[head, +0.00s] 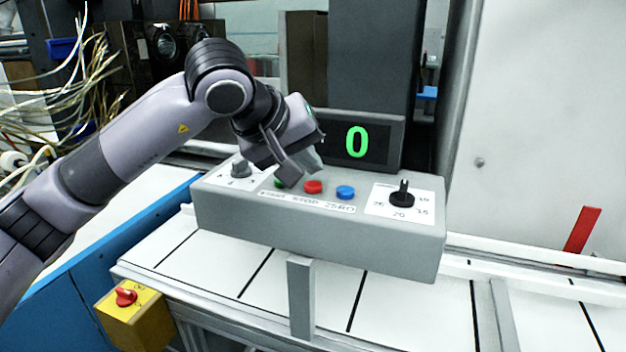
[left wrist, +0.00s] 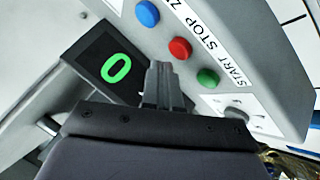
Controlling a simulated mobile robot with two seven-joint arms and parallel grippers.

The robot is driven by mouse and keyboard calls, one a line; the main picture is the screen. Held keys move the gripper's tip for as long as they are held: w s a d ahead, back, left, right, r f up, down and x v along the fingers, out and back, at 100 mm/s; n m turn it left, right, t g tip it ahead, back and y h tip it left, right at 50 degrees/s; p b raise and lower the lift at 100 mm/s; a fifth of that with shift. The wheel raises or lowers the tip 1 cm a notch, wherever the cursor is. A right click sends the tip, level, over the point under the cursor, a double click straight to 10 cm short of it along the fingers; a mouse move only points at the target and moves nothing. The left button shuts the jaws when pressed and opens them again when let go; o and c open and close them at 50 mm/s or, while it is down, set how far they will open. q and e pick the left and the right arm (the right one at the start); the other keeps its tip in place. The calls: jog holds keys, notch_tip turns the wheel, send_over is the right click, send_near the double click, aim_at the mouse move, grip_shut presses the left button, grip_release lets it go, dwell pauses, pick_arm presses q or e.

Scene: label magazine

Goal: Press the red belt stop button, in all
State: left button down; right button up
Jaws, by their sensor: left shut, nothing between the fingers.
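The red stop button (head: 313,187) is on the sloped top of a grey control box (head: 320,235), between a green button (head: 279,183) and a blue button (head: 346,192). In the left wrist view the red button (left wrist: 180,48) lies just beyond the shut fingertips, beside the word STOP. My left gripper (head: 300,172) is shut and empty, above the panel close to the green and red buttons. In the left wrist view the left gripper (left wrist: 160,75) appears apart from the red button, though the exact gap is unclear. My right gripper is not in view.
A display (head: 357,142) behind the buttons reads a green 0. A black rotary knob (head: 402,195) is at the panel's right and a grey knob (head: 240,168) at its left. A yellow box with a red switch (head: 125,297) is at lower left. White belt slats run in front.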

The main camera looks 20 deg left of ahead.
aim_at(308, 186)
pick_arm(q)
jog(key=shift+r+p, duration=1.75)
jog(key=shift+r, duration=0.8)
